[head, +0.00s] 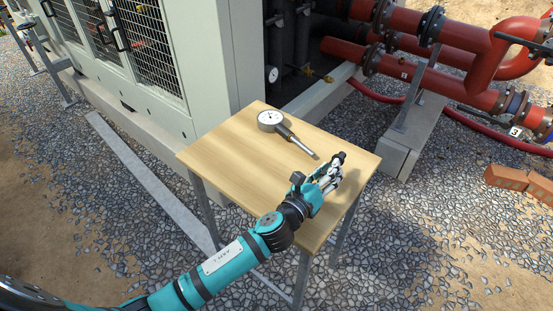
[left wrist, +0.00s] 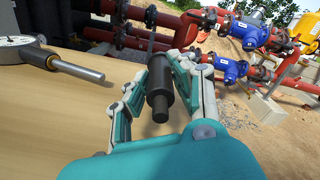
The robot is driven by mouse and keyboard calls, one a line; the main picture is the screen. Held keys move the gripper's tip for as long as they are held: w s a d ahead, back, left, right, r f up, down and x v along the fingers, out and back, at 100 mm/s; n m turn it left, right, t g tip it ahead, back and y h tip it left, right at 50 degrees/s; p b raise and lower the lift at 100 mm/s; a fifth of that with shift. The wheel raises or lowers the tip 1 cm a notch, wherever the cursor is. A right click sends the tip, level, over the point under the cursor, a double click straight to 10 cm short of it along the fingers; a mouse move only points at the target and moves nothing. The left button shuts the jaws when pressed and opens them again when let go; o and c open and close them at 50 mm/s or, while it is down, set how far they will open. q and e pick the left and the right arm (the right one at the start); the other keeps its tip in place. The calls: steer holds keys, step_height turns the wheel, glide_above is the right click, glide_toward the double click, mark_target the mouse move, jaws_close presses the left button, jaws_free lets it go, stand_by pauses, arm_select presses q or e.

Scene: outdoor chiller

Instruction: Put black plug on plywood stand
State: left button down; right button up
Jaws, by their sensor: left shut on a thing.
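The black plug (left wrist: 158,90) is a dark cylinder with a narrower end, held between the fingers of my left gripper (left wrist: 160,82) in the left wrist view. In the head view my left gripper (head: 326,180) is shut on the plug (head: 338,159) over the right part of the plywood stand (head: 235,150). The stand has a light wooden top on grey metal legs. I cannot tell whether the plug touches the top. My right gripper is in neither view.
A round dial gauge (head: 271,119) with a metal stem lies on the back of the stand. The stand's left and front parts are clear. A chiller cabinet (head: 205,70) stands behind left. Red pipes (head: 400,20) run behind right, with bricks (head: 505,178) on the gravel.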

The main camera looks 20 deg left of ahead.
arm_select(q)
steer(key=w, duration=0.5)
steer(key=shift+d+f, duration=0.15)
steer(key=shift+f, duration=0.05)
steer(key=shift+w+a, duration=0.25)
steer(key=v, duration=0.5)
steer(key=a+v, duration=0.1)
steer(key=v, duration=0.4)
steer(key=f+v, duration=0.1)
steer(key=v, duration=0.4)
steer(key=shift+w+a, duration=0.4)
steer(key=shift+s+a, duration=0.15)
steer(key=shift+s, duration=0.15)
steer(key=shift+f, duration=0.35)
steer(key=shift+f+b, duration=0.55)
steer(key=shift+f, duration=0.95)
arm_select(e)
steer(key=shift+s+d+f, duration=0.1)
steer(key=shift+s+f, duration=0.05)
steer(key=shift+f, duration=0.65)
